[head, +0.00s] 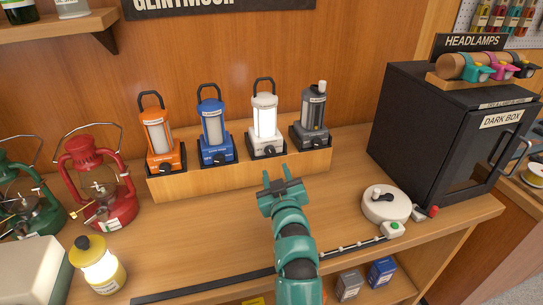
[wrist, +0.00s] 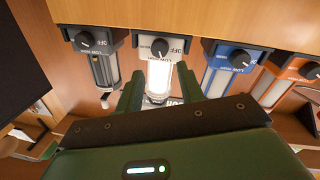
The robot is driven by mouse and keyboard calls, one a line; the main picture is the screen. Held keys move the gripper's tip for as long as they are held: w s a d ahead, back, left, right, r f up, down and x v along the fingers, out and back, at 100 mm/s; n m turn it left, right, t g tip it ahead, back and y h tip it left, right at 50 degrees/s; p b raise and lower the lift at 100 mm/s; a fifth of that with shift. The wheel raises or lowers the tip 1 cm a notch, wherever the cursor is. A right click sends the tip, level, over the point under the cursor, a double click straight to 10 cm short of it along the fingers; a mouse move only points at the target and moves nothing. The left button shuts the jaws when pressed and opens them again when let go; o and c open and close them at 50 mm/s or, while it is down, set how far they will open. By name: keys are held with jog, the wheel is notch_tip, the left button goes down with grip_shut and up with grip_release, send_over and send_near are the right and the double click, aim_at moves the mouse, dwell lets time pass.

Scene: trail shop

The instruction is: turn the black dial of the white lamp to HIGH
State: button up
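The white lamp (head: 264,123) stands third from the left in a row on a wooden stand, upright, its tube glowing bright. Its black dial (head: 267,150) is on the front of its base. In the wrist view, which is upside down, the white lamp (wrist: 146,48) and dial (wrist: 159,47) show beyond my fingers. OFF and LOW lettering surrounds the dial; its exact setting is too small to tell. My gripper (head: 278,177) is in front of and below the dial, apart from it. In the wrist view my gripper (wrist: 159,72) is open, with nothing between its fingers.
A blue lamp (head: 212,130) and a dark grey lamp (head: 313,118) flank the white one closely; an orange lamp (head: 159,138) is farther left. The wooden stand (head: 205,178) has a raised front. A black box (head: 415,130) and white round device (head: 386,206) are at right.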

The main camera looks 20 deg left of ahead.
aim_at(271, 153)
jog(key=shift+p+x, duration=0.6)
jog(key=shift+x, duration=3.45)
jog(key=c, duration=0.7)
jog(key=shift+m, duration=0.4)
jog(key=m+b, duration=0.1)
jog(key=m, duration=0.1)
jog(key=shift+m, duration=0.3)
jog(key=shift+r+m+g, duration=0.1)
jog(key=shift+m+g, duration=0.5)
jog(key=shift+m, duration=1.8)
